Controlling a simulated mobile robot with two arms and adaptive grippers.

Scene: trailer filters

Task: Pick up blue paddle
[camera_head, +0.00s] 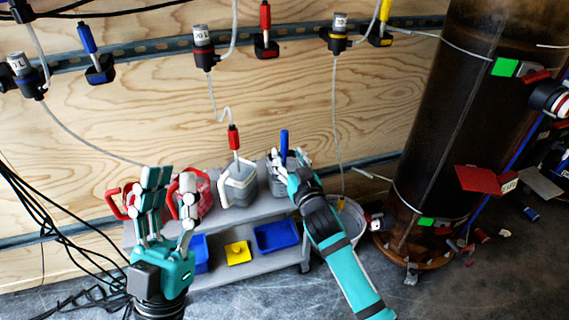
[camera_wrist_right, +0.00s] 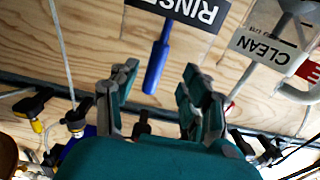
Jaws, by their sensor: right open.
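A blue paddle (camera_head: 284,142) stands upright with its handle above a container on the grey shelf, by my right gripper (camera_head: 288,162) in the head view. In the right wrist view the blue handle (camera_wrist_right: 157,65) shows between the spread fingers of the right gripper (camera_wrist_right: 150,92), with gaps on both sides. The right gripper is open and empty. It partly hides the container in the head view. A second blue handle (camera_head: 86,38) is in a dark wall holder at the upper left. My left gripper (camera_head: 170,185) is open and empty in front of the shelf's left side.
The grey shelf (camera_head: 240,213) also holds a pale container (camera_head: 240,185) with a red handle, and red-handled jugs (camera_head: 188,190). Blue trays (camera_head: 277,236) and a yellow piece (camera_head: 238,252) lie on the lower level. A large brown cylinder (camera_head: 440,120) stands right. Black cables lie left.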

